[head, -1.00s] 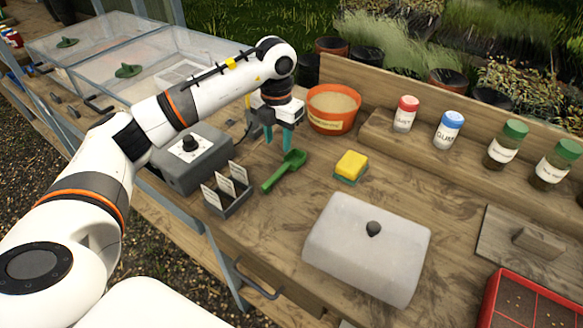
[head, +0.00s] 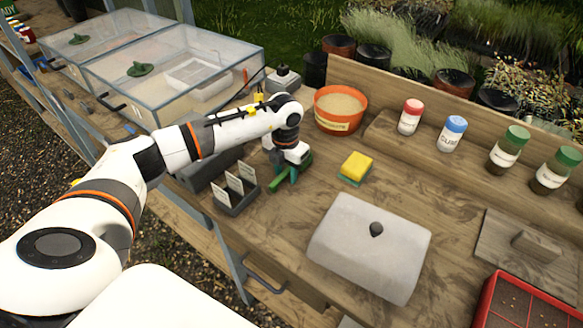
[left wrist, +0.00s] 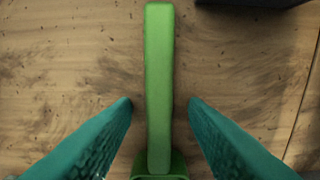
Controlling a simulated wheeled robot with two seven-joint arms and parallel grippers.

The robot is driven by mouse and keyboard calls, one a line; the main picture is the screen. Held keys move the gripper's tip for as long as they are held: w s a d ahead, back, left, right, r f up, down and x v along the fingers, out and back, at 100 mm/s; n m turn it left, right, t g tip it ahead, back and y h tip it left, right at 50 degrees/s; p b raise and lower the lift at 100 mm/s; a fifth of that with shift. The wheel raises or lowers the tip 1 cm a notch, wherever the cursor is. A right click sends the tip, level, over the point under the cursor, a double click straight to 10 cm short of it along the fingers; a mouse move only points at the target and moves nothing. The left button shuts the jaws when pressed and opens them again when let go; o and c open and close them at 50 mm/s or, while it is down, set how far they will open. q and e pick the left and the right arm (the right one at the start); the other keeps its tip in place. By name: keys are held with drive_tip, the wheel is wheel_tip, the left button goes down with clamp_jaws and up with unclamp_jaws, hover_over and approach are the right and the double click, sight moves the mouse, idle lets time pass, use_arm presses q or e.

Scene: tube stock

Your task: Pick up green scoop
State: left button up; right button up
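The green scoop (head: 279,183) lies on the wooden bench, its handle pointing toward the front left in the head view. My left gripper (head: 283,177) is down over the scoop and hides part of it. In the left wrist view the scoop's green handle (left wrist: 159,85) runs upright between the two teal fingers of the left gripper (left wrist: 160,104). The fingers are open, one on each side of the handle, with a gap on both sides. The start of the scoop's bowl shows at the bottom edge there. My right gripper is not in view.
A label holder (head: 237,195) and a grey box (head: 202,172) stand left of the scoop. An orange pot (head: 340,117) stands behind it. Bench between scoop and sponge is clear.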

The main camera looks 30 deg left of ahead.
sight(286, 172)
use_arm(q)
drive_tip(key=shift+c, duration=0.2)
clamp_jaws()
wheel_tip(286, 172, up, 10)
drive_tip(key=b, duration=0.1)
drive_tip(key=shift+b, duration=0.4)
